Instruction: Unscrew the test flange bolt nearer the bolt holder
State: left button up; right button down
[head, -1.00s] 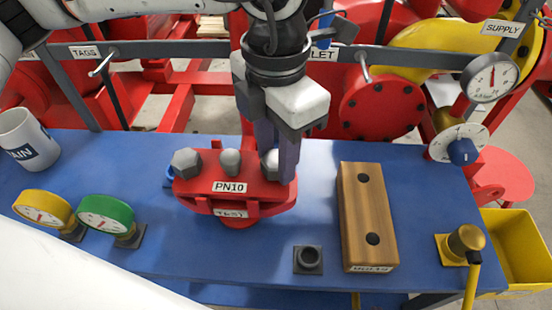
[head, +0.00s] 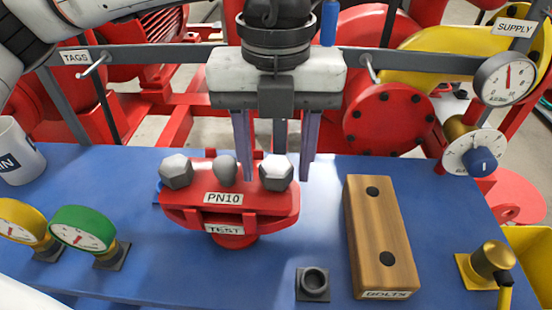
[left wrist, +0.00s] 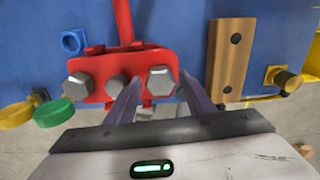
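The red test flange (head: 250,205), labelled PN10 and TEST, stands on the blue bench. A grey hex bolt sits at its left (head: 176,171) and another at its right (head: 277,172), with a rounded grey stud (head: 224,168) between them. The right bolt is nearer the wooden bolt holder (head: 362,240), which has two dark holes and a BOLTS label. My left gripper (head: 275,178) is open, pointing down, one finger on each side of the right bolt. In the left wrist view that bolt (left wrist: 161,80) shows between the fingers, apart from both. My right gripper is not in view.
A grey socket (head: 314,282) stands left of the holder's front end. Green (head: 82,230) and yellow (head: 22,222) gauges and a mug (head: 18,150) are at left. A grey rail (head: 410,60) runs behind.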

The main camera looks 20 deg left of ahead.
pick_arm(q)
jog(key=shift+o, duration=0.4)
jog(key=shift+r, duration=0.1)
notch_tip(320, 180, up, 10)
dwell(0.3)
dwell(0.4)
